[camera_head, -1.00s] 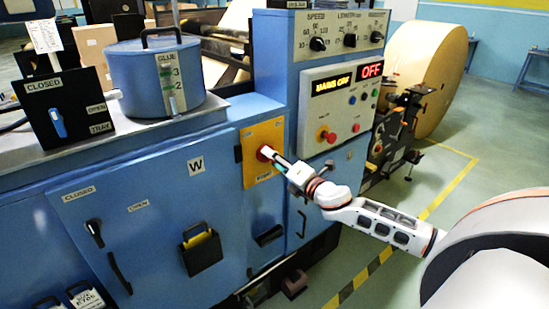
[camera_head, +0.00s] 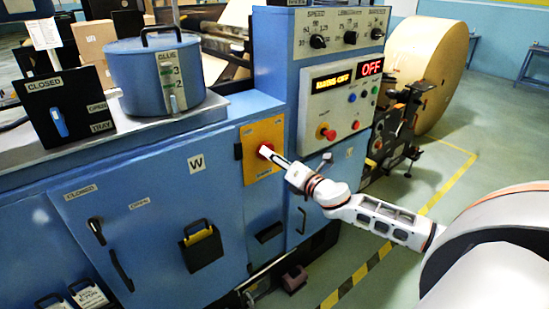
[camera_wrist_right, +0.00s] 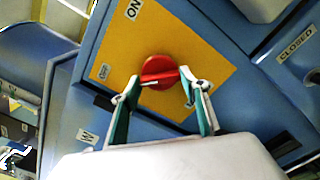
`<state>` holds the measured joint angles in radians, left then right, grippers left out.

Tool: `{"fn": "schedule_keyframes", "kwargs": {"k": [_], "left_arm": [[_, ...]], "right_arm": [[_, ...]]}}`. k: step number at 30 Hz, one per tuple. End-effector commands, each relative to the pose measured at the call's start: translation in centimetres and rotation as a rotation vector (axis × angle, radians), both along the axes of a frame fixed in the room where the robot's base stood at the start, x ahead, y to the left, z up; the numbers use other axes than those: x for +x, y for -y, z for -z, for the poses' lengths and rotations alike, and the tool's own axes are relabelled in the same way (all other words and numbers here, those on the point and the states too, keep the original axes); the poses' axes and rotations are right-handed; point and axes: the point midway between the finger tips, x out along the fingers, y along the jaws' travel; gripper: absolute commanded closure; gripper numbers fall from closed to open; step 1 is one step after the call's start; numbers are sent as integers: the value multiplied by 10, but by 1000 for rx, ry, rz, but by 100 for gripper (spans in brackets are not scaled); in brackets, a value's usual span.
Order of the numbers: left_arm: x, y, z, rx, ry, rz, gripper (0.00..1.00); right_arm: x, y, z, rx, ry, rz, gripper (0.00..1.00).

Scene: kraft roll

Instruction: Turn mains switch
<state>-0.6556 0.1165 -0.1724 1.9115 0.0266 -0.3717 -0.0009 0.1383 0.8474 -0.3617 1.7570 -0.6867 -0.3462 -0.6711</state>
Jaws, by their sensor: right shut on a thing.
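The mains switch is a round red knob (camera_wrist_right: 158,68) with a raised grip bar, on a yellow plate (camera_head: 262,172) on the blue machine's front. The plate has an "ON" label (camera_wrist_right: 133,9) and another small label that I cannot read surely. My right gripper (camera_head: 270,155) reaches the knob from the right; in the wrist view its fingers (camera_wrist_right: 158,86) stand on either side of the red bar, shut on it. In the head view the gripper's tip hides much of the knob. My left gripper is not in view.
Above right of the switch, a control panel (camera_head: 345,98) has an amber "MAINS OFF" display (camera_head: 331,81) and a red "OFF" display (camera_head: 371,67). A red mushroom button (camera_head: 327,131) sits close above my right gripper. A blue glue pot (camera_head: 158,80) stands on the machine top.

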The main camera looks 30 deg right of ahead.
Motion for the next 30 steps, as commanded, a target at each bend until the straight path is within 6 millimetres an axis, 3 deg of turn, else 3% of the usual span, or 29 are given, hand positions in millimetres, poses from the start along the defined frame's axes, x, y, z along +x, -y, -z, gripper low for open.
{"fn": "schedule_keyframes", "kwargs": {"k": [1, 3, 16, 30], "left_arm": [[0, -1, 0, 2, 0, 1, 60], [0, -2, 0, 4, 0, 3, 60], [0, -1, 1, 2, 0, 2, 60], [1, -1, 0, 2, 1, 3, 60]], "right_arm": [[0, 1, 1, -5, -1, 1, 53], [0, 1, 1, -5, 0, 1, 39], [-4, 1, 0, -1, -1, 1, 39], [-65, 5, 2, -1, -4, 0, 39]]}}
